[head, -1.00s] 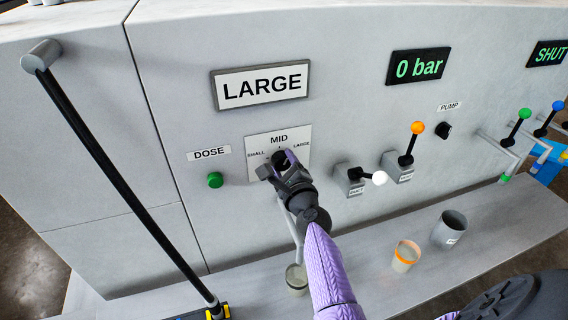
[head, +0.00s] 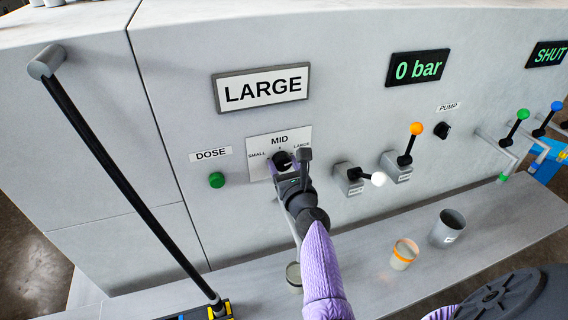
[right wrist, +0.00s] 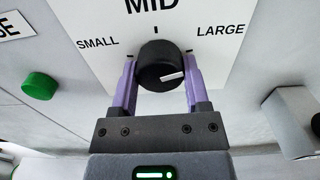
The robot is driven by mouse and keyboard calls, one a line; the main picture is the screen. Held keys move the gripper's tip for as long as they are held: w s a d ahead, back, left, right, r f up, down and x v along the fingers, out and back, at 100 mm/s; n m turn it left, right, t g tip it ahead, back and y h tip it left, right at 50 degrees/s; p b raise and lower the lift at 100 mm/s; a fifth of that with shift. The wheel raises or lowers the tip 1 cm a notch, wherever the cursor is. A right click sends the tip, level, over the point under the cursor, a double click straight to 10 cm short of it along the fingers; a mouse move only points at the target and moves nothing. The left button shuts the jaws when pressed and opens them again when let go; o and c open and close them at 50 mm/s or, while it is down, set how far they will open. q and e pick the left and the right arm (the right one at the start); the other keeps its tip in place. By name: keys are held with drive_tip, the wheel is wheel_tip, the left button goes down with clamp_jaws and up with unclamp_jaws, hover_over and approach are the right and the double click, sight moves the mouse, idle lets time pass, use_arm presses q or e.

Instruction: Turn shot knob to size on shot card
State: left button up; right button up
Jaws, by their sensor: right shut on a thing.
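The shot card (head: 262,88) is a framed plate on the grey panel and reads LARGE. Below it, the black shot knob (head: 282,157) sits on a white scale plate marked SMALL, MID and LARGE. In the right wrist view, the knob (right wrist: 158,70) has a white pointer line aimed right and slightly up, a little below the tick by LARGE. My right gripper (head: 287,163) is shut on the knob; its purple fingers (right wrist: 161,72) lie on the knob's left and right sides. My left gripper is not in view.
A green DOSE button (head: 216,180) is left of the knob. White-tipped (head: 378,179) and orange-tipped (head: 416,129) levers stick out to the right. A grey cup (head: 448,229) and an orange-rimmed cup (head: 403,255) stand on the shelf. A black bar (head: 130,180) slants down at left.

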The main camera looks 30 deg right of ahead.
drive_tip(key=shift+f+m, duration=0.15)
drive_tip(key=shift+m, duration=0.55)
drive_tip(key=o, duration=1.3)
drive_tip(key=shift+a, duration=0.1)
